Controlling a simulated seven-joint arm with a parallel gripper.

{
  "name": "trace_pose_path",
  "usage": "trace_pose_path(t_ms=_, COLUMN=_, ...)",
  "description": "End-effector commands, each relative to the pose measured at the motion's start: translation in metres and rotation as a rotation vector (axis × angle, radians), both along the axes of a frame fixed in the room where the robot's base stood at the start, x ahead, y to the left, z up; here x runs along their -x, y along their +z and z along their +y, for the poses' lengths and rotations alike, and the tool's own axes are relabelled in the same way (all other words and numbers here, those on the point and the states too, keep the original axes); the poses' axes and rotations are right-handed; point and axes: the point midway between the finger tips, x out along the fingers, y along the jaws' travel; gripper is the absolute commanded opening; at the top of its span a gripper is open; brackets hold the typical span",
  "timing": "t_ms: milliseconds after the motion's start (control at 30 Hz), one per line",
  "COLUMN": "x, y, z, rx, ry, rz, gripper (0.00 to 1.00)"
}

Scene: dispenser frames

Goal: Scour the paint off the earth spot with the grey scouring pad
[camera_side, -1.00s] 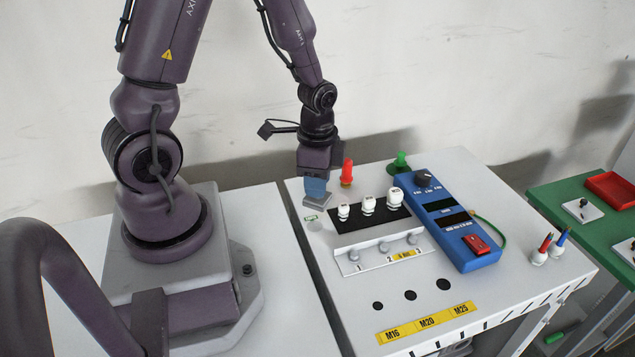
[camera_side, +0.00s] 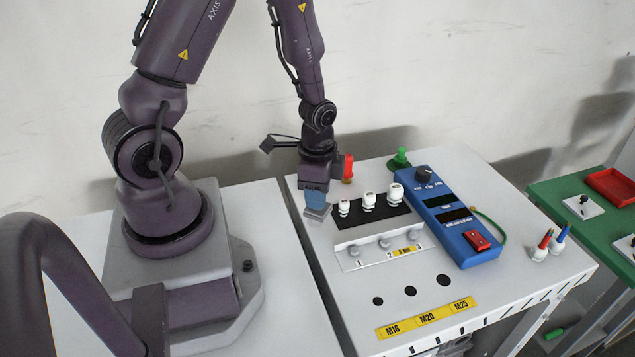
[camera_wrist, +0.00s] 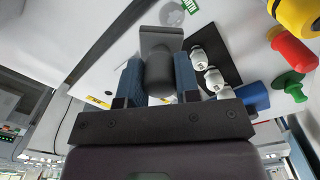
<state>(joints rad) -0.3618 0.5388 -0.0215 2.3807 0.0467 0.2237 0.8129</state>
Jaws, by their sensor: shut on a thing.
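My gripper (camera_side: 315,198) has blue fingers shut on the grey scouring pad (camera_side: 318,213). In the wrist view the fingers (camera_wrist: 158,72) clasp the pad's dark rounded grip, and the pad's flat grey head (camera_wrist: 160,36) points up the picture. The earth spot (camera_wrist: 174,17) is a grey disc on the white bench top, beside a green label (camera_wrist: 190,4). The pad's head lies right at the disc and hides part of it. In the side view the pad covers the spot and label. I cannot tell whether the pad touches the surface.
Several white glands (camera_side: 368,199) stand on a black strip just right of the pad. A white rail (camera_side: 384,250) with knobs is in front. A red plug (camera_side: 347,168) stands close behind my gripper. A blue tester (camera_side: 450,220) and green knob (camera_side: 400,159) are further right.

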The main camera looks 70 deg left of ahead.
Motion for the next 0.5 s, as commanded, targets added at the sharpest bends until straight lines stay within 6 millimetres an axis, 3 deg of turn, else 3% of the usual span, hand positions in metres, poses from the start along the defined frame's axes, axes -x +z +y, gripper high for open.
trace_pose_path(t_ms=400, x=0.001, y=-0.044, z=0.000, rx=0.001, ry=0.000, rz=0.006, gripper=0.04)
trace_pose_path(t_ms=500, x=-0.001, y=-0.049, z=0.009, rx=-0.002, ry=0.006, rz=-0.001, gripper=0.00)
